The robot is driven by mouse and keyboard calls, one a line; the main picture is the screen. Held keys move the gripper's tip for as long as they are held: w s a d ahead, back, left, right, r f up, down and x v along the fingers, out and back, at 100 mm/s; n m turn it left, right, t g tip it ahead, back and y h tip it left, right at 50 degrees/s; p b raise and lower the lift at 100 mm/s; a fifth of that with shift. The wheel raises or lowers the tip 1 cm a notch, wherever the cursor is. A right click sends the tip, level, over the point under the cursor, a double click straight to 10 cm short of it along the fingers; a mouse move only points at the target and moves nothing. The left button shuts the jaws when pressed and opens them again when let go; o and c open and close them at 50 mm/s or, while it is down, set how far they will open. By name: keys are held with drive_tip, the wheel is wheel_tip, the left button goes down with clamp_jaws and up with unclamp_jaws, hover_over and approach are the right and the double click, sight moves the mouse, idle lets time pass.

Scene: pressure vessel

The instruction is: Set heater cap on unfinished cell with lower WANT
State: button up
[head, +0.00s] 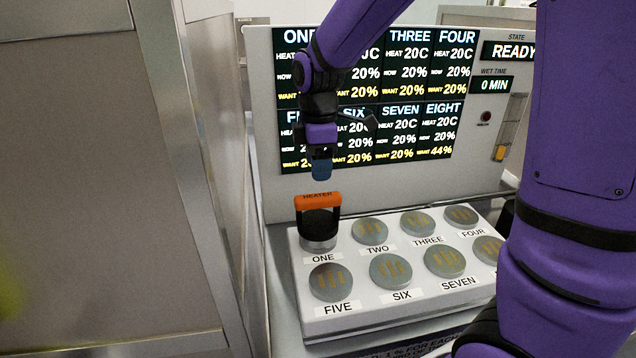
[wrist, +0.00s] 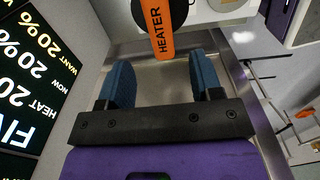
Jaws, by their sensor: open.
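The heater cap (head: 318,222) is black with an orange handle marked HEATER. It sits on cell ONE at the back left of the cell block. My gripper (head: 321,170) is above the handle and apart from it. In the wrist view my gripper (wrist: 165,82) is open, its two blue fingers apart and empty, with the orange handle (wrist: 161,30) beyond them. The display panel (head: 375,95) reads WANT 20% for THREE, FOUR and SEVEN and WANT 44% for EIGHT. My arm covers parts of the readings for ONE, TWO, FIVE and SIX.
The cell block (head: 318,318) carries round grey lids in two rows, ONE to FOUR behind and FIVE to SEVEN in front; my arm hides its right end. A state screen (head: 508,51) reads READY, and WET TIME reads 0 MIN. A metal cabinet (head: 95,180) stands close at left.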

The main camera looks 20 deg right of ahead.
drive_tip(key=s+d+r+m+t, duration=0.3)
drive_tip(key=s+d+r+m, duration=0.2)
drive_tip(key=s+r+m, duration=0.45)
drive_tip(key=s+d+r+m+t, duration=0.2)
drive_tip(key=s+m, duration=0.4)
drive_tip(key=s, duration=0.7)
drive_tip(key=shift+s+r, duration=0.15)
drive_tip(key=shift+s, duration=0.1)
